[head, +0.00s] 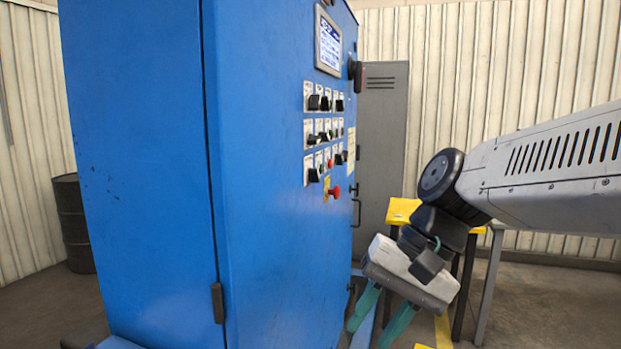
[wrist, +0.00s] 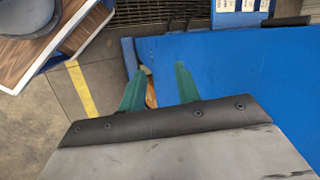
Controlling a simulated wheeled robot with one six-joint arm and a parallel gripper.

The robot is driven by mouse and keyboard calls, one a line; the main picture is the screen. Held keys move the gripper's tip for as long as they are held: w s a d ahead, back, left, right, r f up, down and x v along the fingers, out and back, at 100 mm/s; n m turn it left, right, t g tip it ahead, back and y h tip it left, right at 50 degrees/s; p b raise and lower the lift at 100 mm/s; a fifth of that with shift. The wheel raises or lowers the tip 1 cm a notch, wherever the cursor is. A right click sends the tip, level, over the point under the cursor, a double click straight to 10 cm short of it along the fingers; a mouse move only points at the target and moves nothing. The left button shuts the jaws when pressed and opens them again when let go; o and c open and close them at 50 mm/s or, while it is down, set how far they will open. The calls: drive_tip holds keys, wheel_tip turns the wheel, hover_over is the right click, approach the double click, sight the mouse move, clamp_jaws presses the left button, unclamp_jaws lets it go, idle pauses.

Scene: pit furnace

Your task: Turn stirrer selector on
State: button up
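The blue control cabinet (head: 270,200) fills the left and middle of the head view. Its panel carries rows of black selector knobs (head: 314,102) on white label plates; the labels are too small to read, so I cannot tell which is the stirrer selector. My gripper (head: 372,325) is to the right of the panel and lower than the knobs, pointing down. Its two green fingers are apart with nothing between them. In the wrist view the fingers (wrist: 158,82) show in front of the blue surface (wrist: 235,75), and white label plates (wrist: 250,5) show at the top edge.
A red mushroom button (head: 334,191) sits below the knobs and a display (head: 328,42) above them. A grey locker (head: 383,130) and a yellow-topped stand (head: 402,212) are behind my gripper. A dark drum (head: 72,222) stands at far left. Open floor lies at lower right.

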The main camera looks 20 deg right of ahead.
drive_tip(key=w+r+m+t+y, duration=0.2)
drive_tip(key=w+r+m+y, duration=0.3)
drive_tip(key=w, duration=0.6)
drive_tip(key=m+t+y, duration=0.4)
drive_tip(key=m+t, duration=0.4)
drive_tip(key=m, duration=0.1)
approach(319, 177)
drive_tip(key=x, duration=0.9)
drive_tip(key=shift+w, duration=0.15)
clamp_jaws()
